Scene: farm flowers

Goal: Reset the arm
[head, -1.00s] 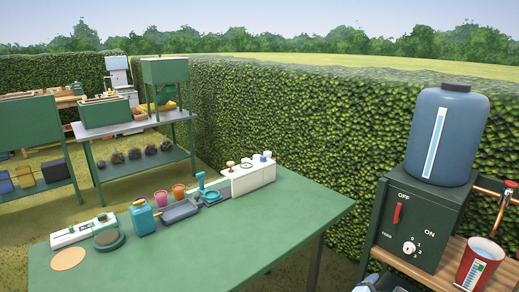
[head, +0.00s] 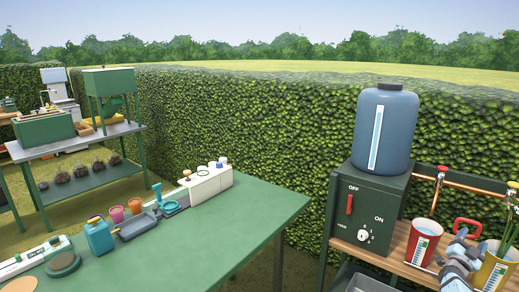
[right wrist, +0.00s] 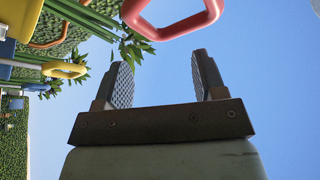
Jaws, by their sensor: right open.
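My right gripper (head: 461,248) is at the lower right of the head view, in front of the wooden shelf between a red bucket (head: 421,243) and a yellow bucket (head: 490,270). In the right wrist view its two ridged fingers (right wrist: 159,82) stand wide apart with nothing between them. A red loop handle (right wrist: 178,18) hangs just beyond the fingertips there, outside the grasp. A red handle (head: 467,227) also shows behind the gripper in the head view. My left gripper is not in view.
A dark green control box (head: 368,205) with a blue water tank (head: 386,130) stands left of the buckets. Copper pipes (head: 475,182) run above the shelf. A green table (head: 225,230) with several small tools stands at left. A hedge closes the back.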

